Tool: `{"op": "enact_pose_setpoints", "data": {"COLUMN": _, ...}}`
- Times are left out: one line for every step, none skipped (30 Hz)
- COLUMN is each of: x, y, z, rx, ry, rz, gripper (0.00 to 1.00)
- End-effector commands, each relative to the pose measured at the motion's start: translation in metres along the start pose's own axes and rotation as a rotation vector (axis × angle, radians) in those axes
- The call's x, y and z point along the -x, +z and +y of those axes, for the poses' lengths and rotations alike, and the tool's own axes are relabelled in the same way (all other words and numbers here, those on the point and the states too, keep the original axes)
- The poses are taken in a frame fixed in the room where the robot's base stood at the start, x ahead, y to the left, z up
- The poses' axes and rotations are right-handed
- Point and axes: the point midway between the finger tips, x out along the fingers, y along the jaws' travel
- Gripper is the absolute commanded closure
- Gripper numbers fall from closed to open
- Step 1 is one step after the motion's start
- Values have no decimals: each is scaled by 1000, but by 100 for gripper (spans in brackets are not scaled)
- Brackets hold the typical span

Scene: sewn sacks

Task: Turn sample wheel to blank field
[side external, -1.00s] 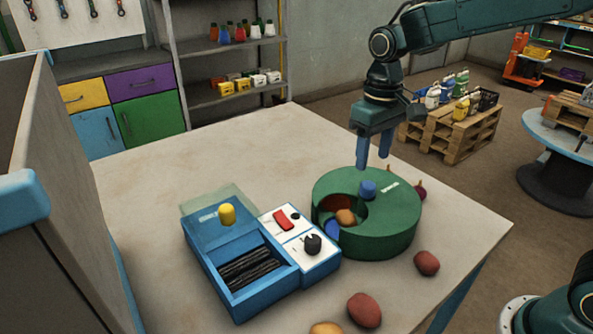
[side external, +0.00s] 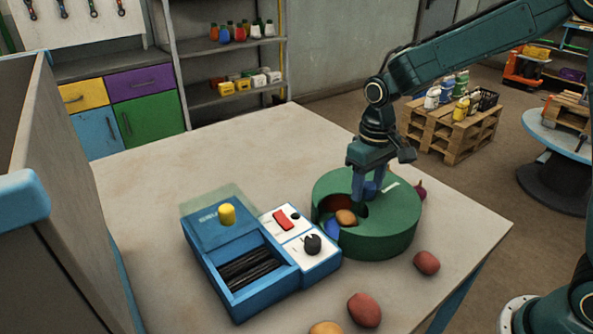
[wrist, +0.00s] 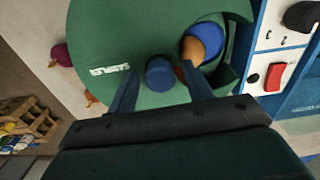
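The sample wheel (side external: 378,236) is a round green drum on the table with a white label and an opening in its top. Through the opening I see an orange-brown lump (side external: 346,217) and blue and red surfaces. A blue knob (wrist: 160,72) stands on the wheel's top. My gripper (side external: 367,193) is low over the wheel, pointing down. In the wrist view my gripper (wrist: 160,72) is open, one finger on each side of the knob, with gaps showing. In the side view the fingers partly hide the knob.
A blue box (side external: 240,309) with a yellow knob, dark slots and a white switch panel (side external: 294,238) stands close left of the wheel. Reddish potatoes (side external: 427,263) lie near the front edge, and a purple onion (side external: 420,190) lies behind the wheel. The table's back left is clear.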

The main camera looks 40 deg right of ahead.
Motion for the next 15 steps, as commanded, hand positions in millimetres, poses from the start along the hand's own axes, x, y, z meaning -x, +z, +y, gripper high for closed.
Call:
{"op": "enact_pose_setpoints", "data": {"x": 0, "y": 0, "z": 0, "rx": 0, "ry": 0, "rz": 0, "gripper": 60}}
{"op": "enact_pose_setpoints", "data": {"x": 0, "y": 0, "z": 0, "rx": 0, "ry": 0, "rz": 0, "gripper": 66}}
{"op": "enact_pose_setpoints", "data": {"x": 0, "y": 0, "z": 0, "rx": 0, "ry": 0, "rz": 0, "gripper": 73}}
{"op": "enact_pose_setpoints", "data": {"x": 0, "y": 0, "z": 0, "rx": 0, "ry": 0, "rz": 0, "gripper": 79}}
{"op": "enact_pose_setpoints", "data": {"x": 0, "y": 0, "z": 0, "rx": 0, "ry": 0, "rz": 0, "gripper": 85}}
{"op": "enact_pose_setpoints", "data": {"x": 0, "y": 0, "z": 0, "rx": 0, "ry": 0, "rz": 0, "gripper": 93}}
{"op": "enact_pose_setpoints", "data": {"x": 0, "y": 0, "z": 0, "rx": 0, "ry": 0, "rz": 0, "gripper": 99}}
{"op": "enact_pose_setpoints", "data": {"x": 0, "y": 0, "z": 0, "rx": 0, "ry": 0, "rz": 0, "gripper": 100}}
{"op": "enact_pose_setpoints", "data": {"x": 0, "y": 0, "z": 0, "rx": 0, "ry": 0, "rz": 0, "gripper": 100}}
{"op": "enact_pose_setpoints", "data": {"x": 0, "y": 0, "z": 0, "rx": 0, "ry": 0, "rz": 0, "gripper": 100}}
{"op": "enact_pose_setpoints", "data": {"x": 0, "y": 0, "z": 0, "rx": 0, "ry": 0, "rz": 0, "gripper": 100}}
{"op": "enact_pose_setpoints", "data": {"x": 0, "y": 0, "z": 0, "rx": 0, "ry": 0, "rz": 0, "gripper": 100}}
{"op": "enact_pose_setpoints", "data": {"x": 0, "y": 0, "z": 0, "rx": 1, "ry": 0, "rz": 0, "gripper": 100}}
{"op": "enact_pose_setpoints", "data": {"x": 0, "y": 0, "z": 0, "rx": 2, "ry": 0, "rz": 0, "gripper": 100}}
{"op": "enact_pose_setpoints", "data": {"x": 0, "y": 0, "z": 0, "rx": 4, "ry": 0, "rz": 0, "gripper": 100}}
